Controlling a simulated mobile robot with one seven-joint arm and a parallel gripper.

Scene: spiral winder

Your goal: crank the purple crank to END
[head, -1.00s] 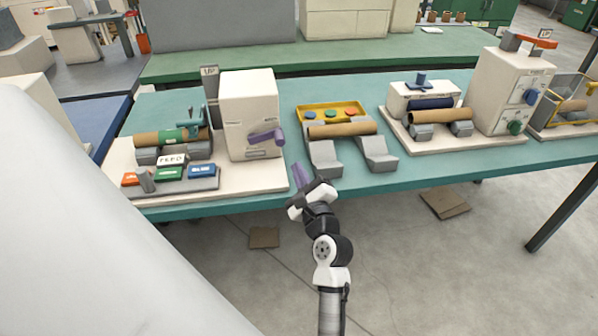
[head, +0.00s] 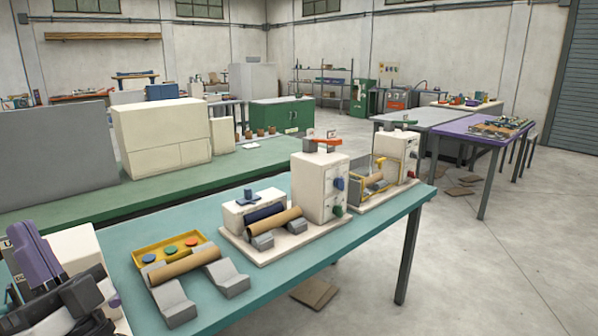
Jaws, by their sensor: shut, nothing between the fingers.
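My gripper (head: 35,250) is at the lower left edge of the head view, large and close to the camera. Its purple fingers are shut and empty. They stand in front of the cream winder housing (head: 78,245), which is mostly covered by the gripper and arm. A small purple piece (head: 113,301), apparently part of the purple crank, shows at the housing's right side, beside my arm. Most of the crank is hidden, so its angle cannot be told. No END marking is readable.
The teal bench (head: 300,270) holds a yellow tray (head: 140,253) with coloured discs, a tan roll (head: 185,262) on grey cradles, and a second cream machine (head: 320,185) with blue and green knobs. A green bench (head: 165,190) stands behind. Open floor lies at the right.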

